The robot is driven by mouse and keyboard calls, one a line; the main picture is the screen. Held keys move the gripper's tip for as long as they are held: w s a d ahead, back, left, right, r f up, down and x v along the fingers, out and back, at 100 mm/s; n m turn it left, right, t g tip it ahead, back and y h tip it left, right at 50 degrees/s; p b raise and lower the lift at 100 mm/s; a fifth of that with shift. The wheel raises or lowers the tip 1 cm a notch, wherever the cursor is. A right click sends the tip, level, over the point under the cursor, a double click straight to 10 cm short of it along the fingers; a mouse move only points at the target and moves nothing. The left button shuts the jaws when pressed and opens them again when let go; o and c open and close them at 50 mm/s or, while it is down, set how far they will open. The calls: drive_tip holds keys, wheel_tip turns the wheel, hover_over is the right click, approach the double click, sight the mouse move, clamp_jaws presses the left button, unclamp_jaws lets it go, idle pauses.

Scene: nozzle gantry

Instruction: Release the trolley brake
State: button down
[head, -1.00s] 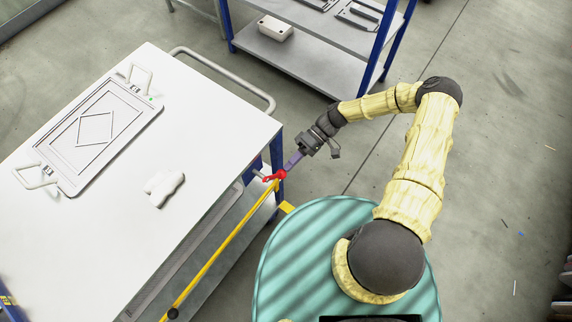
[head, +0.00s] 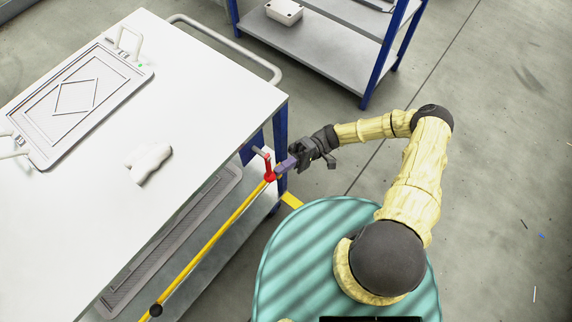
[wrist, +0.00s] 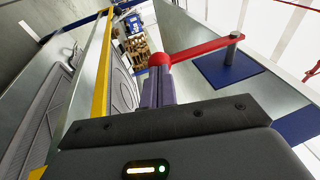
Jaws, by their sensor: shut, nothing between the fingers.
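The trolley (head: 205,110) has a white top and blue legs and stands at the left in the head view. A red lever (head: 268,165) with a grey peg (head: 258,151) sits at its near corner, at the end of a yellow bar (head: 215,239). In the wrist view the red lever (wrist: 200,48) runs right from a round red hub to the upright grey peg (wrist: 232,48). My gripper (head: 285,168) is shut and empty, its purple fingers (wrist: 156,90) right at the red hub. They overlap it in view; I cannot tell whether they touch.
A panel with two handles (head: 80,95) and a small white lump (head: 150,161) lie on the trolley top. A grey rail (head: 235,48) curves off its far end. A blue-legged shelf (head: 315,55) with a white box (head: 284,12) stands behind.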

drive_tip(key=shift+s+a, duration=0.15)
drive_tip(key=shift+s, duration=0.05)
drive_tip(key=shift+w, duration=0.1)
drive_tip(key=b+v, duration=0.3)
drive_tip(key=v, duration=1)
drive_tip(key=shift+w+d, duration=0.25)
drive_tip(key=shift+w, duration=0.05)
drive_tip(key=shift+d+r, duration=0.1)
drive_tip(key=shift+d, duration=0.05)
drive_tip(key=shift+r, duration=0.1)
